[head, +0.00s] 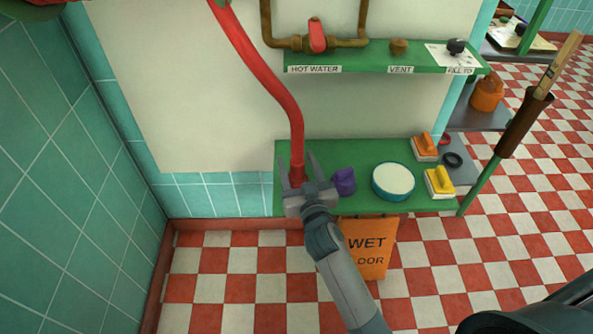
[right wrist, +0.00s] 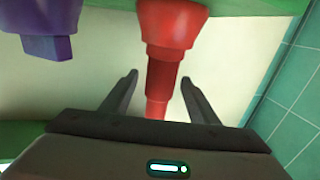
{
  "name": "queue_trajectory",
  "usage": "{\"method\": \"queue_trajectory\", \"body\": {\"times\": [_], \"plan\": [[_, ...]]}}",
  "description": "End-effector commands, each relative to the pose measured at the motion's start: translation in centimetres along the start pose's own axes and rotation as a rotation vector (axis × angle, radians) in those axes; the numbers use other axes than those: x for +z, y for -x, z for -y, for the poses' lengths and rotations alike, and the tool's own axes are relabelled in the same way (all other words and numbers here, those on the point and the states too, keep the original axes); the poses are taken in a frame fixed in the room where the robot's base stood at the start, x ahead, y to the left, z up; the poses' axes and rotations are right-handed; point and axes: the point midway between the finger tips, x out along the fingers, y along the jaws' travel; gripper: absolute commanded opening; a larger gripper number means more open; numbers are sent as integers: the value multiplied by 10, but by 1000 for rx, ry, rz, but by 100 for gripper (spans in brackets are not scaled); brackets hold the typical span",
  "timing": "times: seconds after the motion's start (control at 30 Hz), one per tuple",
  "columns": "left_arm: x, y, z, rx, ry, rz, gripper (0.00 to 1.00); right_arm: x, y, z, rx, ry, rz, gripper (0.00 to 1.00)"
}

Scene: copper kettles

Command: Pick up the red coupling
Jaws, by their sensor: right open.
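The red coupling (head: 298,172) is at the lower end of a red hose (head: 268,82) that hangs down to the green shelf at the left. In the right wrist view the coupling (right wrist: 166,75) is a stepped red piece, wide at the top of the picture and narrower below. My right gripper (head: 298,170) is open, with one finger on each side of the coupling. In the right wrist view the gripper (right wrist: 160,82) shows gaps between both fingers and the coupling. My left gripper is not in view.
A purple piece (head: 344,181) stands close right of the gripper; it also shows in the right wrist view (right wrist: 42,30). The green shelf (head: 365,203) also holds a round white-topped tin (head: 393,181) and orange and yellow-handled brushes (head: 440,181). An orange wet-floor sign (head: 372,262) stands below.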

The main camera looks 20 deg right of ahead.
Motion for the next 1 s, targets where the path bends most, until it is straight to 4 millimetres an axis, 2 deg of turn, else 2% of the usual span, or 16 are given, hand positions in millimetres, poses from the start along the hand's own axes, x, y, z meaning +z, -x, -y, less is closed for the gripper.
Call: {"method": "queue_trajectory", "body": {"times": [0.4,0.43,0.6,1.0], "plan": [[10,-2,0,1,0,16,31,0,0,0,0,0,0,55],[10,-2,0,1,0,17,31,0,0,0,0,0,0,50],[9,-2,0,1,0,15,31,0,0,0,0,0,0,13],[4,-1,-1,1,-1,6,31,-5,0,0,0,-1,-3,13]]}}
